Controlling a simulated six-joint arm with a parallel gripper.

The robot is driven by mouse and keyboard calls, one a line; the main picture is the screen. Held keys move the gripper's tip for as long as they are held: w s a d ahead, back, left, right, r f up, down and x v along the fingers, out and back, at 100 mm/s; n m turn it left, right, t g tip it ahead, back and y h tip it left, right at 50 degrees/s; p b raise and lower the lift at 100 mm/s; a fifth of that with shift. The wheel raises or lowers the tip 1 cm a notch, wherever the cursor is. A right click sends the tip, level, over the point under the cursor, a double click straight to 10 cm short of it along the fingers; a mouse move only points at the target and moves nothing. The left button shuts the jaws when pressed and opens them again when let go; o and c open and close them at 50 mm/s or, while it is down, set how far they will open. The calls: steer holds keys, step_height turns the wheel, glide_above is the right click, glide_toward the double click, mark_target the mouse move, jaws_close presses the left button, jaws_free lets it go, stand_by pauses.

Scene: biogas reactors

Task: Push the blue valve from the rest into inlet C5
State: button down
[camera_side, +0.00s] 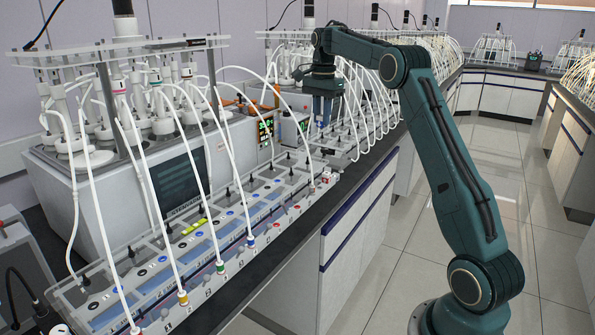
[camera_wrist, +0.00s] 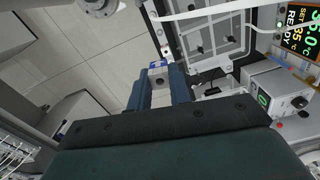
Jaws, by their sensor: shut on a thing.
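In the side view the valve is too small to make out clearly. Another blue-banded fitting (camera_side: 250,241) sits on the front panel with a white hose. I cannot read which inlet is C5, and I cannot identify the rest.
White hoses (camera_side: 360,100) arch close to the right of my gripper. A reactor with a dark screen (camera_side: 179,181) stands behind the front panel, and a controller with a lit display (camera_side: 265,130) stands left of the gripper. A small red and white block (camera_side: 327,177) sits near the panel's end.

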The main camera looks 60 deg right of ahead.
steer(key=shift+r, duration=1.5)
stand_by(0.8)
steer(key=a+f+n, duration=0.3)
steer(key=a+f, duration=0.5)
steer(key=a, duration=0.3)
steer(key=a+f+n, duration=0.3)
steer(key=a+f, duration=0.5)
steer(key=a, duration=0.4)
steer(key=shift+f, duration=0.1)
steer(key=shift+f, duration=2.4)
steer(key=shift+f, duration=0.4)
stand_by(0.5)
